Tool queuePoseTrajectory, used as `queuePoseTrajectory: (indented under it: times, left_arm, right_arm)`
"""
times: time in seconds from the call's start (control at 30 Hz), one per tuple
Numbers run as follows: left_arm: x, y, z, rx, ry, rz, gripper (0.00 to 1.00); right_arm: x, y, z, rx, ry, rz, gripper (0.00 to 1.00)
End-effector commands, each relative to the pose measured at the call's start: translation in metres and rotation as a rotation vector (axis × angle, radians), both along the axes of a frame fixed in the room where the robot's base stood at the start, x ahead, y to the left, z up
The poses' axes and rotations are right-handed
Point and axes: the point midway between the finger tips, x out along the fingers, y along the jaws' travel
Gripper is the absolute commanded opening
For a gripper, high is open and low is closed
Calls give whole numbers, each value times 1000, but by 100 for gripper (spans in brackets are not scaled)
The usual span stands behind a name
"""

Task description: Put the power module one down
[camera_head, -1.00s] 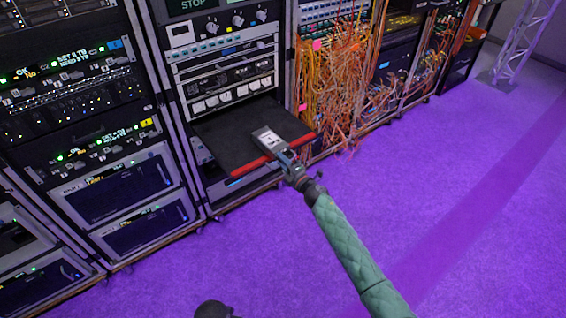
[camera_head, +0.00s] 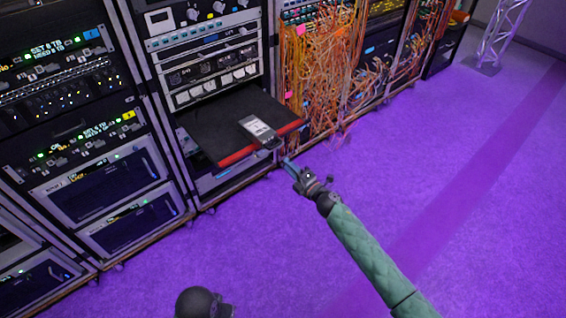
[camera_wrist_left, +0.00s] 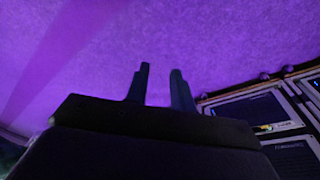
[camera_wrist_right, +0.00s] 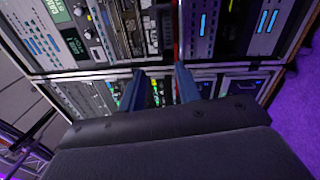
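The power module one, a grey slab with a white label (camera_head: 258,129), lies flat on the black pull-out shelf (camera_head: 205,130) of the middle rack, with one end near the red front edge. My right gripper (camera_head: 287,162) is in front of the shelf and lower right of the module, apart from it. In the right wrist view its two fingers (camera_wrist_right: 160,85) stand apart with nothing between them. My left gripper (camera_wrist_left: 160,85) has its fingers apart and empty over the purple floor. I cannot make out the module in either wrist view.
Racks with lit panels (camera_head: 75,85) stand left of the shelf. A tangle of orange cables (camera_head: 320,70) hangs right beside the shelf's right side. A metal truss (camera_head: 500,35) stands at the far right. The purple floor (camera_head: 440,160) in front is clear.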

Motion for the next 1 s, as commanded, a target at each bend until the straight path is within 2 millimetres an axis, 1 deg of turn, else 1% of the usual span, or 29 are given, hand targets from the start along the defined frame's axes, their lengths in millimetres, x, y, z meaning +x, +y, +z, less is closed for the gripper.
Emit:
queuePoseTrajectory:
  times: [0.03, 0.17, 0.37, 0.47, 0.57, 0.67, 0.77, 0.87, 0.9, 0.97, 1.0]
  left_arm:
    - [-1, 0, 2, 0, 0, 0, 24]
    - [-2, 0, 8, -1, -1, 0, 24]
    - [-2, 0, 9, -1, -1, 0, 24]
    - [-2, 0, 9, -1, -1, 0, 24]
    - [-1, 0, 9, -3, -3, 1, 24]
    - [0, 0, 9, -3, -3, 1, 24]
    - [0, 0, 9, -3, -3, 1, 24]
    - [0, 0, 9, -3, -3, 1, 24]
    - [0, 0, 9, -3, -3, 1, 24]
    - [-1, 0, 9, -3, -3, 1, 24]
    - [-1, 0, 9, -2, -2, 1, 24]
  right_arm:
    - [-4, -3, -2, -1, 0, 0, 33]
    - [-8, -6, -1, -1, 0, 0, 33]
    - [-10, -7, -1, 16, 13, -19, 33]
    - [-16, -13, -1, 77, 59, -82, 33]
    - [-29, -25, -3, 185, 149, -198, 33]
    - [-50, -43, -12, 318, 277, -346, 33]
    - [-77, -63, -26, 450, 424, -499, 33]
    - [-112, -80, -43, 573, 586, -649, 33]
    - [-128, -86, -51, 619, 656, -706, 33]
    - [-154, -94, -62, 682, 759, -794, 33]
    - [-173, -97, -70, 723, 831, -850, 33]
